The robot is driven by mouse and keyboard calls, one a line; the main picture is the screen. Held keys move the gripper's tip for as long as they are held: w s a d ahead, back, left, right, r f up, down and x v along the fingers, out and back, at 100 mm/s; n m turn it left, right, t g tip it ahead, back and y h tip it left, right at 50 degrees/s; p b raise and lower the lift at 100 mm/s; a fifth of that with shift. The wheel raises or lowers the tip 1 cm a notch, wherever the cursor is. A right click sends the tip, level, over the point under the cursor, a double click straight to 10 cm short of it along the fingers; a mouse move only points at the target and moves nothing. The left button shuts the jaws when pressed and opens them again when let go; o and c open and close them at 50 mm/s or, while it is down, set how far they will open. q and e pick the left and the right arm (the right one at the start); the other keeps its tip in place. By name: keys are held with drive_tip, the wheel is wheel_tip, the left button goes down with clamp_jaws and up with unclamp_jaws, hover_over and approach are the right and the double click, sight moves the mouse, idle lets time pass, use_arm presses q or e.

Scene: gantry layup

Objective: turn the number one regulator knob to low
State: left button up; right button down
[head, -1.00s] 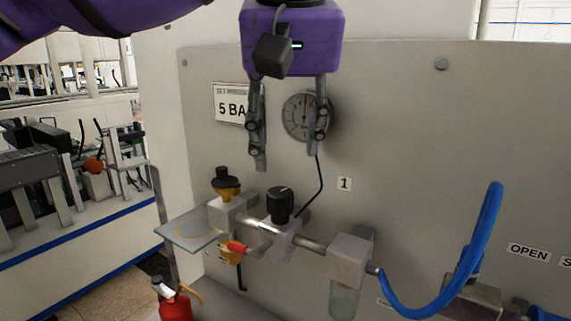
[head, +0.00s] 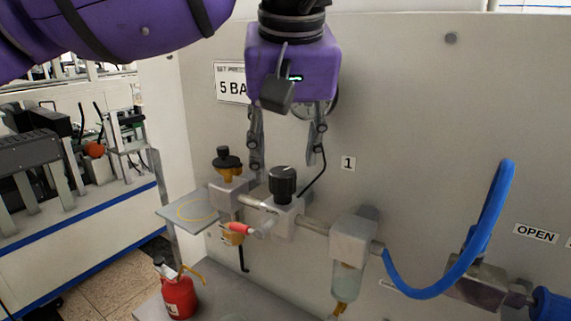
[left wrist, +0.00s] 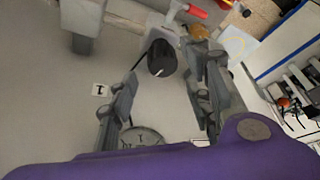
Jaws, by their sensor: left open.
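The black regulator knob (head: 282,183), with a white pointer line on top, sits on a grey regulator block (head: 270,216) on the panel pipe. A "1" label (head: 348,164) is on the panel to its right. My left gripper (head: 284,167) points down with its fingers apart and empty. In the head view its fingertips are near the knob's height, one to each side in the picture; contact cannot be told. In the left wrist view the knob (left wrist: 161,58) lies beyond the open fingers (left wrist: 163,108), between their lines. My right gripper is not in view.
A pressure gauge (head: 325,108) is partly hidden behind my left gripper. A black-topped brass valve (head: 228,160), a red-handled lever (head: 240,229), a filter bowl (head: 346,278) and a blue hose (head: 490,215) surround the regulator.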

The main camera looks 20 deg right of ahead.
sight(285, 173)
use_arm(q)
drive_tip(key=x, duration=0.5)
